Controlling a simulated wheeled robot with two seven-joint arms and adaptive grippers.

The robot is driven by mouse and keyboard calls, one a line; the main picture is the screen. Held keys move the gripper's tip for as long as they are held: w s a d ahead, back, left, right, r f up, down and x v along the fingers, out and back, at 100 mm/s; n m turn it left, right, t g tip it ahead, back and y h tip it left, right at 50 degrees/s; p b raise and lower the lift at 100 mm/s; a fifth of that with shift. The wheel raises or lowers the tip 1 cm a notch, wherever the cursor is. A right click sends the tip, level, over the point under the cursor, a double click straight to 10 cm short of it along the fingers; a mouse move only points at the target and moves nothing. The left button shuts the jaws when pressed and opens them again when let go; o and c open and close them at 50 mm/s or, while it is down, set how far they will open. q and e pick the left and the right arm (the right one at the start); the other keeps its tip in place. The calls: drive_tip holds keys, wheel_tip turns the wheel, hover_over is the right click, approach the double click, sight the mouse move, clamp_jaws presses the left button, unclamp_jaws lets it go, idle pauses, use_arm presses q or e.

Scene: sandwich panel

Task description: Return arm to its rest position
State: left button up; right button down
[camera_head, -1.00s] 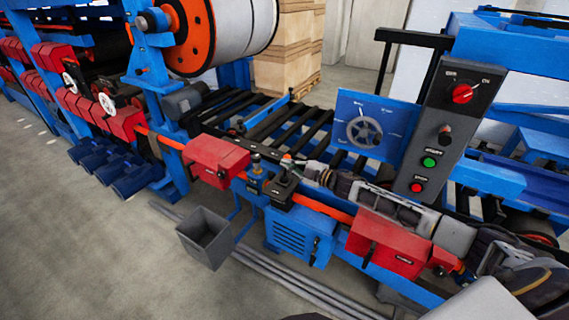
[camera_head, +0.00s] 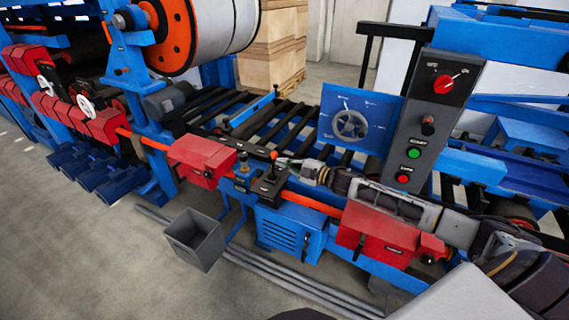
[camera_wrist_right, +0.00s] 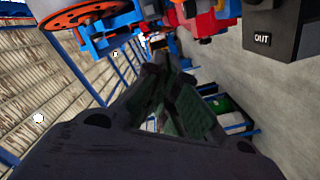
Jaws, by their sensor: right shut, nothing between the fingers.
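My right arm comes in from the lower right in the head view and lies across the front of the machine. Its gripper (camera_head: 283,163) is beside the small black lever box (camera_head: 269,184) with an orange-topped stick. I cannot tell from this angle whether the fingertips touch the stick. In the right wrist view the dark fingers (camera_wrist_right: 168,80) are together and hold nothing. My left gripper is not in view.
The control post (camera_head: 421,125) with a red rotary knob, green button and red button stands behind my forearm. A blue panel with a handwheel (camera_head: 350,126) is beside it. Red boxes (camera_head: 385,238) line the front rail. A grey bin (camera_head: 195,238) stands on open floor.

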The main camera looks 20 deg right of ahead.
drive_tip(key=shift+a, duration=0.1)
drive_tip(key=s+a+f+m+g+h, duration=0.2)
drive_tip(key=s+a+f+m+h, duration=0.55)
drive_tip(key=s+f+m, duration=0.2)
drive_tip(key=s+f+m+g+h, duration=0.1)
drive_tip(key=s+f+m+g, duration=0.3)
drive_tip(key=s, duration=0.8)
drive_tip(key=s+f+m+g+h, duration=0.1)
drive_tip(key=s+m+g, duration=0.3)
drive_tip(key=s, duration=0.8)
wheel_tip(320, 180, down, 32)
drive_tip(key=s+n+g, duration=0.2)
drive_tip(key=s+d+f+g, duration=0.1)
drive_tip(key=s+d+f, duration=0.2)
drive_tip(key=s+f, duration=1.7)
drive_tip(key=s, duration=0.2)
drive_tip(key=shift+s+d+g, duration=0.2)
drive_tip(key=shift+s+g, duration=0.1)
drive_tip(key=shift+s, duration=0.05)
